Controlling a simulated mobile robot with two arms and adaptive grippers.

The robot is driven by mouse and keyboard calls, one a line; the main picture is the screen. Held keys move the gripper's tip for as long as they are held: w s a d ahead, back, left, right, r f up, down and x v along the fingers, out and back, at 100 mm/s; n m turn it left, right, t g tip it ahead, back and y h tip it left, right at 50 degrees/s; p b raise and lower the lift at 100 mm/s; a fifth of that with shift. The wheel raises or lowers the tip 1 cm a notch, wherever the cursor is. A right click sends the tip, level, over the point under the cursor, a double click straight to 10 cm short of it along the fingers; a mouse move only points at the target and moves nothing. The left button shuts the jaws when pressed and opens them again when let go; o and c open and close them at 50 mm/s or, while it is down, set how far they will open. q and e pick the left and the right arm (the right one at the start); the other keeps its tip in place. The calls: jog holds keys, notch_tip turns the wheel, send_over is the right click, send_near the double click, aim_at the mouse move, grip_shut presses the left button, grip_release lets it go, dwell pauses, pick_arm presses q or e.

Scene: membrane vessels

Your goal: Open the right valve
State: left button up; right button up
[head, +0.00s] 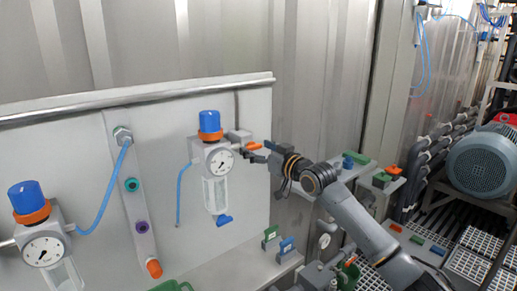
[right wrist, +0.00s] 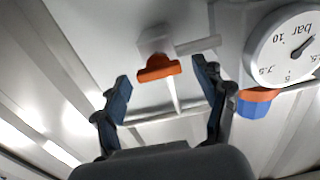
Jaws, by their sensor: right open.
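The right valve's orange handle (head: 253,146) sits on a grey fitting just right of the right pressure regulator (head: 218,160), which has a blue knob, a dial and a clear bowl. My right gripper (head: 260,153) comes in from the right, close to the handle. In the right wrist view my right gripper (right wrist: 164,84) is open, and the orange handle (right wrist: 158,69) shows between and slightly beyond its fingertips. A gap is visible on both sides of the handle, so the fingers appear not to touch it. My left gripper is not in view.
A left regulator (head: 40,230) and a strip with coloured ports (head: 135,190) share the white panel. Blue tubes hang from both regulators. Green and blue valve handles (head: 287,245) are below the gripper. A large motor (head: 485,162) stands at the far right.

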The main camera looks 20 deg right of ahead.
jog(key=shift+c, duration=0.2)
jog(key=c, duration=1.1)
